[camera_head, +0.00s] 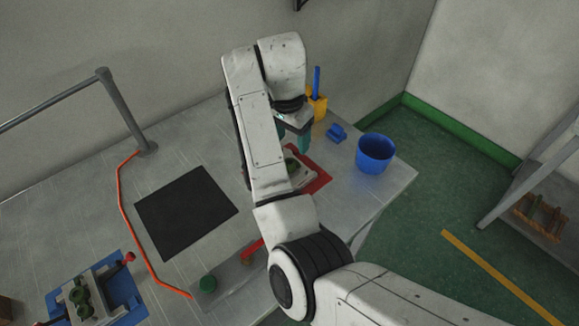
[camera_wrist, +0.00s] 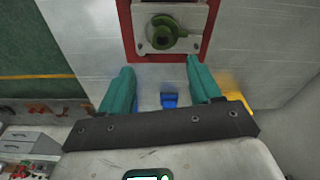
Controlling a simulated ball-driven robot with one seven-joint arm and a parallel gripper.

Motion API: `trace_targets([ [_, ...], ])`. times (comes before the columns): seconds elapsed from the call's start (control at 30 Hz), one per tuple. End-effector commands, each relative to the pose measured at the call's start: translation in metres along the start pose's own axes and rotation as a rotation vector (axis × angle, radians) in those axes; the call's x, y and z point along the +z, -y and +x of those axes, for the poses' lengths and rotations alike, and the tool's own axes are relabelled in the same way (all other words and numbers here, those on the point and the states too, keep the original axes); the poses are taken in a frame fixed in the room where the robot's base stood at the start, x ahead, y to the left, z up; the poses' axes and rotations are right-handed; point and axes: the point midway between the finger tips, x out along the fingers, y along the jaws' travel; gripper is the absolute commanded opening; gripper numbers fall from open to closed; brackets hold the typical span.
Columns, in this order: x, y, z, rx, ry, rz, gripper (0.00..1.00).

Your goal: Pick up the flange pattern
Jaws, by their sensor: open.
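A green round piece with a stub, seemingly the flange pattern (camera_wrist: 165,33), sits in a pale mould half (camera_wrist: 142,22) on a red plate (camera_wrist: 128,40) in the wrist view. In the head view my arm partly covers this mould (camera_head: 303,176) and its red plate (camera_head: 321,181). My gripper (camera_wrist: 160,66) is open and empty, its teal fingers apart just beyond the plate's edge in the wrist view. In the head view my gripper (camera_head: 293,136) is above the table beside the mould. Another green piece (camera_head: 79,297) lies in a pale mould on a blue base (camera_head: 128,297) at lower left.
A blue cup (camera_head: 375,153), a small blue block (camera_head: 336,132) and a yellow holder (camera_head: 317,107) stand near the table's right end. A black mat (camera_head: 186,213) lies mid-table, with a red cable (camera_head: 122,205) to its left. A post with a rail (camera_head: 125,110) rises behind.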

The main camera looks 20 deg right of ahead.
Motion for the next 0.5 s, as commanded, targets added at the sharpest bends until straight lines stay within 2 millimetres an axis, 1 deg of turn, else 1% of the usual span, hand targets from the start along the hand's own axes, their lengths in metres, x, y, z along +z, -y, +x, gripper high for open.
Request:
trace_targets([
  [0.03, 0.0, -0.001, 0.009, 0.003, 0.0, -0.001, 0.63],
  [0.1, 0.0, 0.0, 0.019, 0.002, 0.001, -0.002, 0.63],
  [0.33, 0.003, 0.002, 0.039, 0.002, 0.0, -0.003, 0.63],
  [0.5, 0.008, 0.006, 0.063, 0.001, 0.0, -0.002, 0.63],
])
